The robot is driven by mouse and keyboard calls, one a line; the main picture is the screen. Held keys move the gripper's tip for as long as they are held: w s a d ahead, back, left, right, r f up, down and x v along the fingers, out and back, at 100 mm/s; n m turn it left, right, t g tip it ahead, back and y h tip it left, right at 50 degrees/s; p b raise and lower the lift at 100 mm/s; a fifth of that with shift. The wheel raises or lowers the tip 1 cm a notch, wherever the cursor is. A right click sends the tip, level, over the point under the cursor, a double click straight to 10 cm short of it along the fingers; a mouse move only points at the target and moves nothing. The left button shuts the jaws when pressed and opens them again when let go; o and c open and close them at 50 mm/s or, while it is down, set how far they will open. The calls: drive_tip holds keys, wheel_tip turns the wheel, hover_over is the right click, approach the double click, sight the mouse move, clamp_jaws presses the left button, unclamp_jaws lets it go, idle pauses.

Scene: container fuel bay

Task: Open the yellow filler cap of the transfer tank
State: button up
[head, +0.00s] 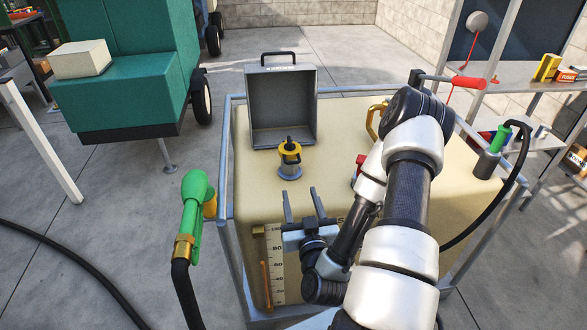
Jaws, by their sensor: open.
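The yellow filler cap (290,149) sits on a short grey neck (290,171) on top of the beige transfer tank (353,120). A dark piece stands up from the middle of the cap. Whether the cap is latched cannot be told. My gripper (303,192) is open and empty, its two fingers pointing toward the cap. In the picture it is just below and slightly right of the neck, apart from it. My arm hides part of the tank's top and right side.
An open grey box (281,108) stands behind the cap. A green fuel nozzle (195,200) is left of the tank's rail. A red-handled part (360,165) and a yellow handle (376,118) stand right of the cap, close to my arm. A black hose loops at right.

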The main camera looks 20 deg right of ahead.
sight(294, 163)
drive_tip(key=b+x, duration=0.1)
drive_tip(key=x, duration=0.3)
drive_tip(key=r+b+x, duration=0.1)
drive_tip(key=x, duration=0.4)
drive_tip(key=b+x, duration=0.1)
drive_tip(key=x, duration=0.3)
drive_tip(key=shift+w+d+r+b, duration=0.3)
drive_tip(key=shift+b, duration=0.05)
drive_tip(key=c, duration=1.2)
drive_tip(key=shift+r, duration=0.1)
clamp_jaws()
